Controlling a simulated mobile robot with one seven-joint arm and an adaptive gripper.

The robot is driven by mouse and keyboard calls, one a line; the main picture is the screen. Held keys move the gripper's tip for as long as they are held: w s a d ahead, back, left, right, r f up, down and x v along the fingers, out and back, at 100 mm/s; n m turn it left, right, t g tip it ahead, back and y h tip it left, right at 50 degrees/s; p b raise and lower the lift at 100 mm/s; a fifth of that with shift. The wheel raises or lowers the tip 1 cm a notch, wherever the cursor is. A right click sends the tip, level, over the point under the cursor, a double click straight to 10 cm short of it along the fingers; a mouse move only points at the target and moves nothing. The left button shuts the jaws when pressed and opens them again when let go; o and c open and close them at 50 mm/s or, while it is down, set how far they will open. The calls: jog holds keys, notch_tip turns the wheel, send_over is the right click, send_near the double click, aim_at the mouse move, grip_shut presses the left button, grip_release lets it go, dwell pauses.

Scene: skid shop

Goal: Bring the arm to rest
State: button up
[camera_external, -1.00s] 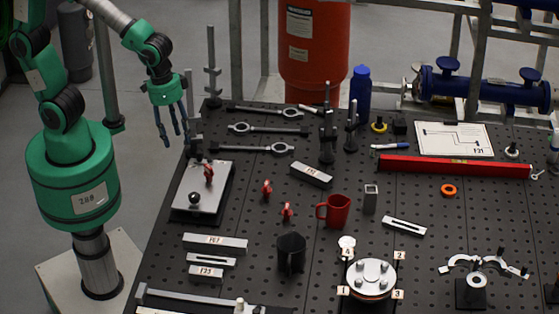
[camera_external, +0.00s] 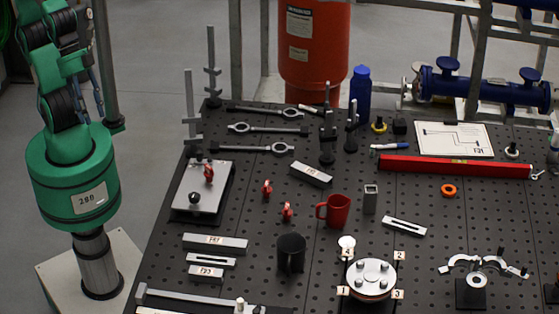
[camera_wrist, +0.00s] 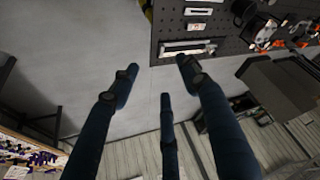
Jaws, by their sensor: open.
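My green arm is folded up over its own base at the left of the external view, clear of the bench. My gripper (camera_wrist: 158,82) shows in the wrist view as several dark blue fingers, spread apart and open, with nothing between them. In the external view only a little of the gripper (camera_external: 97,92) shows, behind my folded arm links. The black perforated bench (camera_external: 265,160) lies to the right of my arm. In the wrist view a corner of the bench (camera_wrist: 230,48) shows at the top, beyond the fingertips.
On the bench stand a red mug (camera_external: 338,210), a black mug (camera_external: 291,253), a blue bottle (camera_external: 360,95), a grey plate with a knob (camera_external: 205,200) and a round flange (camera_external: 371,280). A red drum (camera_external: 315,60) stands behind. Bare floor lies between arm and bench.

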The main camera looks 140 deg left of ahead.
jog(key=shift+d, duration=0.1)
dwell(0.3)
notch_tip(320, 180, down, 6)
jog(key=b, duration=0.5)
jog(key=shift+r+b, duration=0.15)
jog(key=shift+b, duration=0.25)
